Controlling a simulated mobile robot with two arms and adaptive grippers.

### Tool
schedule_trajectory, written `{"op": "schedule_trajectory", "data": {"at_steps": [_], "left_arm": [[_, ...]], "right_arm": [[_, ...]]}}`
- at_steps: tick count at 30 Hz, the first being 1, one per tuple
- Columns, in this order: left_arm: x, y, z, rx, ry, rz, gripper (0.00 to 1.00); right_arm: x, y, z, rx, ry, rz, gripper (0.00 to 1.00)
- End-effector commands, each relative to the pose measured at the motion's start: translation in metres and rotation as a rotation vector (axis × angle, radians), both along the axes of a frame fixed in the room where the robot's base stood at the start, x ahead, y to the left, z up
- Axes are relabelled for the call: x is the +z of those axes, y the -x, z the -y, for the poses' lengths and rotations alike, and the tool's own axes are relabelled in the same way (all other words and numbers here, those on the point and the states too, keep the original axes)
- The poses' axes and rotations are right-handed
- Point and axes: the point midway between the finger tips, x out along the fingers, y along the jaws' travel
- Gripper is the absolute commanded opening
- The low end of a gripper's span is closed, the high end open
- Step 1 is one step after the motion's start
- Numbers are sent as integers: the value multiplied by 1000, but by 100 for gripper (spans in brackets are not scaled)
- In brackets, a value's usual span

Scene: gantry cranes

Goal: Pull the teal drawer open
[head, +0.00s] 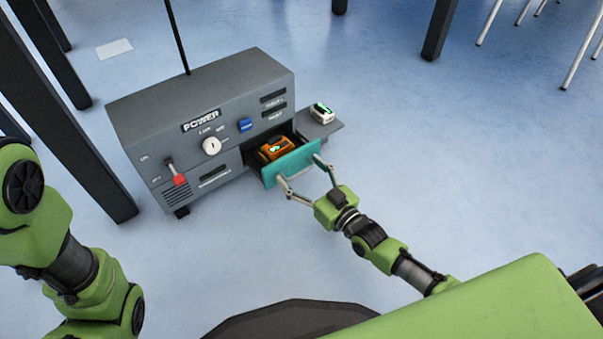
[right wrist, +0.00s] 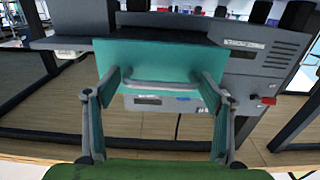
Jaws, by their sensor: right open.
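The teal drawer (head: 290,166) stands partly pulled out of the grey power box (head: 160,125), with an orange device (head: 275,149) inside it. In the right wrist view the drawer's teal front (right wrist: 150,60) fills the middle, with a pale bar handle (right wrist: 155,86) across it. My right gripper (head: 300,170) is open at the drawer front, with its fingers spread toward both sides of it. In the right wrist view its fingers (right wrist: 160,85) flank the handle; I cannot tell whether they touch. My left arm shows at the left, its gripper out of view.
The box front carries a red-handled lever (head: 177,177), a white knob (head: 211,146) and a blue button (head: 246,125). Dark posts stand around; the blue floor in front is clear.

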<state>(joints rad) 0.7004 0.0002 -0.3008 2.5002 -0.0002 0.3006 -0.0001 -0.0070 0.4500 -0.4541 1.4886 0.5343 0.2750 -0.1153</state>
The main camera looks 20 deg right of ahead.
Motion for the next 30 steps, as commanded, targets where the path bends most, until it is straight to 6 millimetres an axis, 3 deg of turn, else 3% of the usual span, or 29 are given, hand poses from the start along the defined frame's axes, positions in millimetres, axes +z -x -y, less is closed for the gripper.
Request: {"op": "schedule_trajectory", "data": {"at_steps": [2, 3, 8, 16, 26, 27, 30], "left_arm": [[0, 0, 0, 0, 0, 0, 43], [0, 0, 0, 0, 0, 0, 43], [0, 0, 0, 0, 0, 0, 43], [18, 0, 0, 0, 0, 0, 43], [20, 0, 0, 1, 0, 1, 43], [20, 0, 0, 1, 0, 1, 43], [20, 0, 0, 1, 1, 1, 43]], "right_arm": [[0, 0, 0, 0, 0, 0, 75], [0, 0, 0, 0, 0, 0, 70], [0, 0, 0, -1, 0, 0, 31], [4, 12, 5, -2, 1, -3, 30], [0, 18, 8, -2, 0, 0, 30], [0, 18, 8, -2, 0, 0, 72], [0, 18, 8, -1, 0, 0, 75]]}}
